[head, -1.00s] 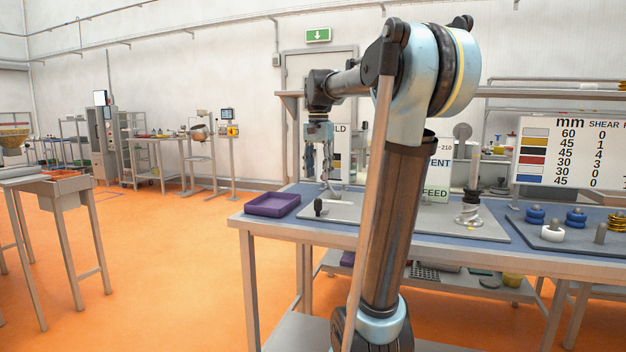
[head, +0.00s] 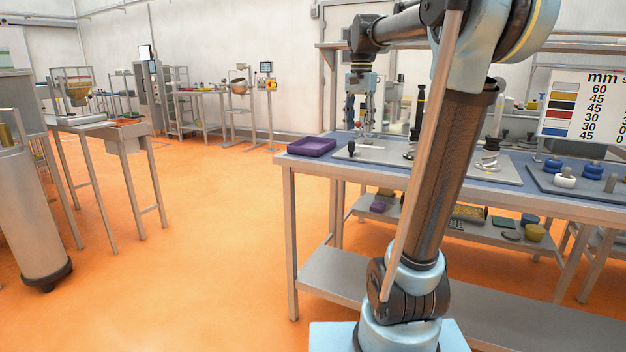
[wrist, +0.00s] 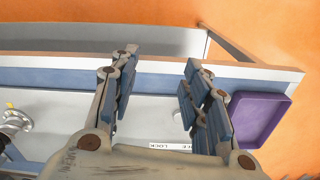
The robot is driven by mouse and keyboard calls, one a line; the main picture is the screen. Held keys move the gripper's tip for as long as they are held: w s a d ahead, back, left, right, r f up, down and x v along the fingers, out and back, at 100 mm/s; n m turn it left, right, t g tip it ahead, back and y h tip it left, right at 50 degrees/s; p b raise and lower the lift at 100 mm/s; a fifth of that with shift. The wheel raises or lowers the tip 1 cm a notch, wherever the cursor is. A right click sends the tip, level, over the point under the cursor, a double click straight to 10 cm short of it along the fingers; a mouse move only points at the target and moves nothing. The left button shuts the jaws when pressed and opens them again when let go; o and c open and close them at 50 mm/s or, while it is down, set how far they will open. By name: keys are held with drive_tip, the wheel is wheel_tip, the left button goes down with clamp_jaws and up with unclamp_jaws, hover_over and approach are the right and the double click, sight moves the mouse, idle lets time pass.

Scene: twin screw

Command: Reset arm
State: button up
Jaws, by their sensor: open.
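In the head view my gripper (head: 367,128) hangs down over the bench (head: 420,172), near a grey plate (head: 385,155). My arm is folded, its upright link standing in front of the bench. No object lies between the fingers. A labelled strip on the plate (wrist: 60,130) is partly hidden by my gripper.
A purple tray (head: 312,146) sits at the bench's left corner, also seen in the wrist view (wrist: 258,118). A metal screw-shaped stand (head: 488,155) stands on the plate. Blue and white rounded pieces lie on a dark board (head: 590,190) at right. Open orange floor (head: 210,250) lies left of the bench.

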drive_tip(key=s+d+f+n+t, duration=0.1)
drive_tip(key=s+d+f+n, duration=0.1)
drive_tip(key=s+f, duration=1.1)
drive_tip(key=s+d+f+n+t, duration=0.1)
drive_tip(key=s+f+n, duration=0.4)
drive_tip(key=s+f, duration=0.8)
wheel_tip(320, 180, down, 5)
drive_tip(key=shift+d+f+n, duration=0.2)
drive_tip(key=shift+d+n, duration=0.1)
drive_tip(key=shift+d, duration=0.35)
drive_tip(key=shift+w+f, duration=0.2)
drive_tip(key=shift+w, duration=0.25)
drive_tip(key=shift+c, duration=0.6)
